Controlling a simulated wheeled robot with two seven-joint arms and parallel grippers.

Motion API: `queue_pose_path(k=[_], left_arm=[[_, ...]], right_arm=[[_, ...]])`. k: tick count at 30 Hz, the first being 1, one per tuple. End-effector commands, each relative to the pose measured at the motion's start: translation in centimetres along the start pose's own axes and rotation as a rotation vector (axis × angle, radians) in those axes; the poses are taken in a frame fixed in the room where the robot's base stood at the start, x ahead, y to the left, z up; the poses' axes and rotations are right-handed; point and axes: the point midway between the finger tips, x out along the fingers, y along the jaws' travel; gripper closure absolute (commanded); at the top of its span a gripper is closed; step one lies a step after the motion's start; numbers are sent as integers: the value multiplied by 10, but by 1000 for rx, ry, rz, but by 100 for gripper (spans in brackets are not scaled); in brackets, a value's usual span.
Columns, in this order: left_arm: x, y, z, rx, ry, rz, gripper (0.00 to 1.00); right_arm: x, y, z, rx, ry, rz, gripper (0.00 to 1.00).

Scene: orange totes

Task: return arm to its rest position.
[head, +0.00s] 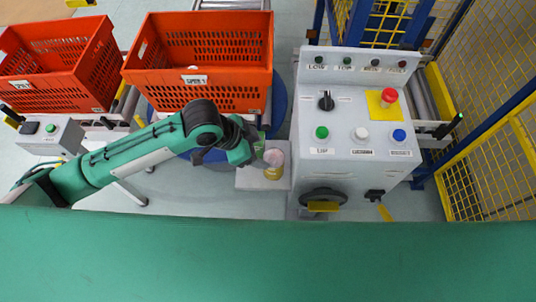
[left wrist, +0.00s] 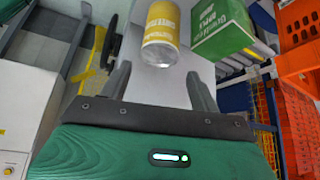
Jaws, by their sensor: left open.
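My left arm reaches in from the left in the head view. My left gripper (head: 258,148) is at its end, beside a small pale ledge at the control cabinet. In the left wrist view the left gripper (left wrist: 160,72) is open, its two dark fingers apart with nothing held between them. A yellow and white can (left wrist: 161,35) is just beyond the fingertips, and it also shows in the head view (head: 273,163). A green box (left wrist: 222,28) with white lettering is beside the can; in the head view it is mostly hidden by the gripper. My right gripper is not in view.
Two orange totes, a left one (head: 62,65) and a middle one (head: 197,62), stand behind the arm. The grey control cabinet (head: 357,110) with coloured buttons is right of the gripper. A small button box (head: 50,134) is at left. Yellow mesh fencing (head: 492,165) is at right.

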Motion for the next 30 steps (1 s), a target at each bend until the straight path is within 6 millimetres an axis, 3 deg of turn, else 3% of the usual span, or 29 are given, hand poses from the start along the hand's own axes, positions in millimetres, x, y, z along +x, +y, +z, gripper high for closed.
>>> queue_pose_path(k=[7,23,30], left_arm=[[-18,0,0,1,-1,0,37],[-18,1,0,0,0,1,37],[-13,16,-7,-37,45,-16,37]], right_arm=[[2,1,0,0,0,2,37],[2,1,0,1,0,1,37],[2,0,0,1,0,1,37]])
